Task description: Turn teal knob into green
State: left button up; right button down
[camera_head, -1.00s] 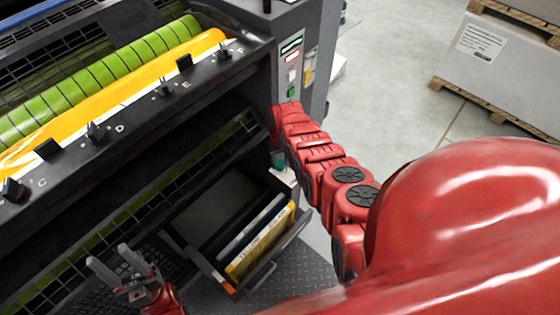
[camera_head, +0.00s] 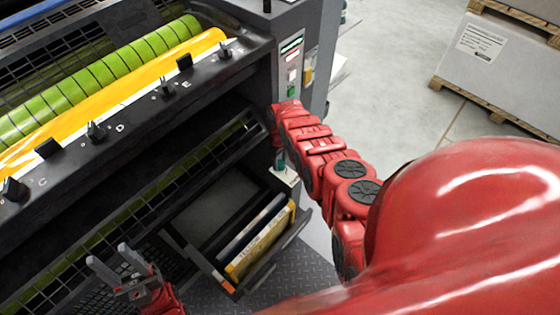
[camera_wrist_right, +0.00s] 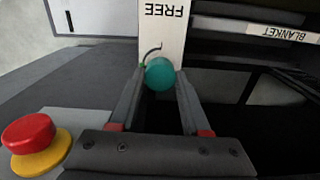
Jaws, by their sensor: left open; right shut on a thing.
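The teal knob (camera_wrist_right: 159,74) is a round, ball-like knob in the right wrist view, in front of a white plate marked FREE (camera_wrist_right: 163,14), which appears upside down. A thin dark arc and a small green mark show on the plate beside the knob's left edge. My right gripper (camera_wrist_right: 160,82) is shut on the knob, one finger on each side. In the head view, a bit of teal (camera_head: 280,159) shows beside my red right arm; the right fingers are hard to make out there. My left gripper (camera_head: 118,269) is open and empty at the lower left.
A red emergency button (camera_wrist_right: 29,134) on a yellow base is close to my right gripper. A label reading BLANKET (camera_wrist_right: 296,34) is at the right. In the head view, an open drawer (camera_head: 286,258) juts from the press below my right arm. Loaded pallets (camera_head: 500,65) stand far right.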

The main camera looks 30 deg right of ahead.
aim_at(280, 163)
jog(key=shift+c, duration=1.8)
grip_release()
notch_tip(280, 163, up, 4)
jog(key=p, duration=0.3)
jog(key=shift+d, duration=0.1)
jog(key=shift+r, duration=0.2)
notch_tip(280, 163, up, 13)
jog(key=p, duration=0.1)
